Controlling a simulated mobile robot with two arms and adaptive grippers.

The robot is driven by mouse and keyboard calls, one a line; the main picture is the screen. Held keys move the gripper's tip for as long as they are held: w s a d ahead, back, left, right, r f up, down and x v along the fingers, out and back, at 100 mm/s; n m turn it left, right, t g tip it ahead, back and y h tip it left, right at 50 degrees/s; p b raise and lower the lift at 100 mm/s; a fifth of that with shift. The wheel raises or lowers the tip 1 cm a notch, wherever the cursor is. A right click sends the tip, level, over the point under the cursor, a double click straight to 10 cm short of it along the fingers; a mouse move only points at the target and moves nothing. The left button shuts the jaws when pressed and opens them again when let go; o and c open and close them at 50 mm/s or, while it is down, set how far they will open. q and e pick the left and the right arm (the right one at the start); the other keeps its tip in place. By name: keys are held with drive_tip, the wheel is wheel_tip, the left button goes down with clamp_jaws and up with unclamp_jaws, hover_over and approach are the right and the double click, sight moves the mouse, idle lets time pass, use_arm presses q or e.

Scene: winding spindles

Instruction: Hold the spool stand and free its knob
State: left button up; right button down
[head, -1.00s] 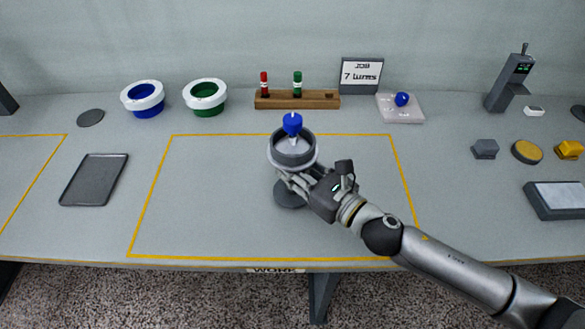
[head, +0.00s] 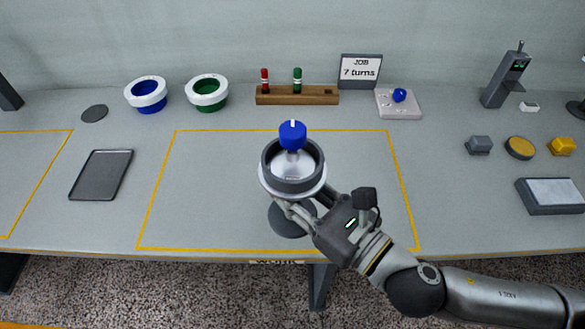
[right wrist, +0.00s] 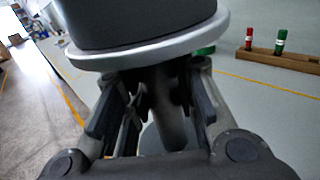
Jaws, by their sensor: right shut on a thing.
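The spool stand (head: 292,188) is upright, with a pale-rimmed grey cup on a stem above a round dark base. It looks lifted above the bench, inside the yellow work outline. Its blue knob (head: 293,136), with a white mark on top, sits at the top of the centre post. My right gripper (head: 291,206) is shut on the stem below the cup. In the right wrist view the fingers of my right gripper (right wrist: 157,112) flank the stem (right wrist: 170,105) under the pale flange. The contact is partly hidden there. My left gripper is not in view.
Blue (head: 148,97) and green (head: 206,95) rings, a wooden rack (head: 297,96) and a "7 turns" sign (head: 361,70) stand at the back. A pale plate (head: 405,109) holds another blue knob. A dark tray (head: 100,176) lies left. The outlined area around the stand is clear.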

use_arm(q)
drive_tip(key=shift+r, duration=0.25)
use_arm(e)
drive_tip(key=shift+s+r, duration=0.2)
drive_tip(key=shift+s, duration=0.05)
use_arm(q)
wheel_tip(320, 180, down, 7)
drive_tip(key=b, duration=0.6)
drive_tip(key=shift+b, duration=0.3)
use_arm(e)
drive_tip(key=w+f, duration=1.2)
drive_tip(key=w, duration=0.2)
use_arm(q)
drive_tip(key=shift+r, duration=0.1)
use_arm(e)
drive_tip(key=shift+r, duration=0.1)
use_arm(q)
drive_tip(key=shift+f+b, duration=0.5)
use_arm(e)
drive_tip(key=shift+f, duration=0.75)
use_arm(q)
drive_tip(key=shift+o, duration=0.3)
use_arm(e)
drive_tip(key=shift+f, duration=0.15)
